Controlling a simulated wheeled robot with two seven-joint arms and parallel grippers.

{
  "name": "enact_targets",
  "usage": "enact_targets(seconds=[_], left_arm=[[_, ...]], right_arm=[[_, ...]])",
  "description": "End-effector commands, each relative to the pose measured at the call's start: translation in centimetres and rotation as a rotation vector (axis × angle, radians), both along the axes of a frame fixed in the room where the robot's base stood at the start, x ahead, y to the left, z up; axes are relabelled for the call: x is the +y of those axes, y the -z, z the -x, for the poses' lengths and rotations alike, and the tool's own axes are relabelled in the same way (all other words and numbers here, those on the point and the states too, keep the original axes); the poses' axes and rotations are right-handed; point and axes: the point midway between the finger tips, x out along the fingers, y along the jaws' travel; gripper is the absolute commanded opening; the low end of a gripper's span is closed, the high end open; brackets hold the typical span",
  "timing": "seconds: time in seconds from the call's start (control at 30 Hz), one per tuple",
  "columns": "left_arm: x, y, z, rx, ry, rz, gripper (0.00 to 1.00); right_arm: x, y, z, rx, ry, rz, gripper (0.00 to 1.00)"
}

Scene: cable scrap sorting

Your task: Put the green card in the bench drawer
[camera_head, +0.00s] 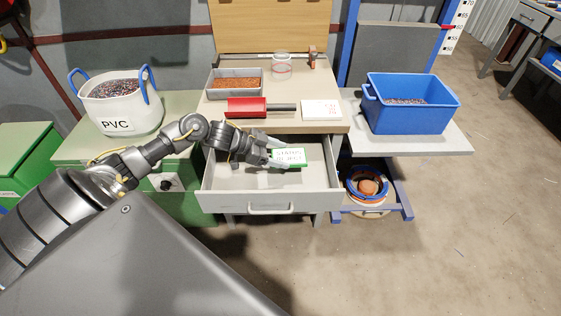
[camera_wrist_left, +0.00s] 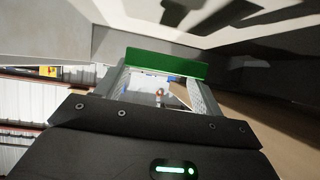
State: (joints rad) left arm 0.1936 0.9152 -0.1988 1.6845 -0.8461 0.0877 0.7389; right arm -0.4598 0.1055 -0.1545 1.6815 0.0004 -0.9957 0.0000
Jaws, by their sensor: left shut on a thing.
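The green card (camera_head: 290,157), white-faced with a green border and dark lettering, is held in my left gripper (camera_head: 274,155). The gripper is shut on it, over the open bench drawer (camera_head: 223,187). I cannot tell whether the card touches the drawer floor. In the left wrist view the card's green edge (camera_wrist_left: 166,62) lies across the fingertips (camera_wrist_left: 165,75). The drawer is pulled out below the bench top, and what I see of its floor is bare. My right gripper is not in view.
On the bench (camera_head: 215,117) are a grey tray of brown granules (camera_head: 236,84), a red-handled tool (camera_head: 246,107), a white card (camera_head: 321,110) and a glass jar (camera_head: 281,66). A PVC bag (camera_head: 118,103) stands left, a blue bin (camera_head: 411,105) right.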

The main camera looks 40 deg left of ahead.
Motion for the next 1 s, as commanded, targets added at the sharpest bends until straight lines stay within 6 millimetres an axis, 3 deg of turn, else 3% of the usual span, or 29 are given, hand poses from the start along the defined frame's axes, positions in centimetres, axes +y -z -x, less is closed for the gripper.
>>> enact_targets(seconds=[0.3,1.0], left_arm=[[-0.2,3.5,-0.5,0.001,-0.001,0.003,0.35],[-0.2,4.8,-0.5,0.0,0.0,0.001,0.34]], right_arm=[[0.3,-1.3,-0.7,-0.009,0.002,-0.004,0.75],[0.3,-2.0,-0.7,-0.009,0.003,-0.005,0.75]])
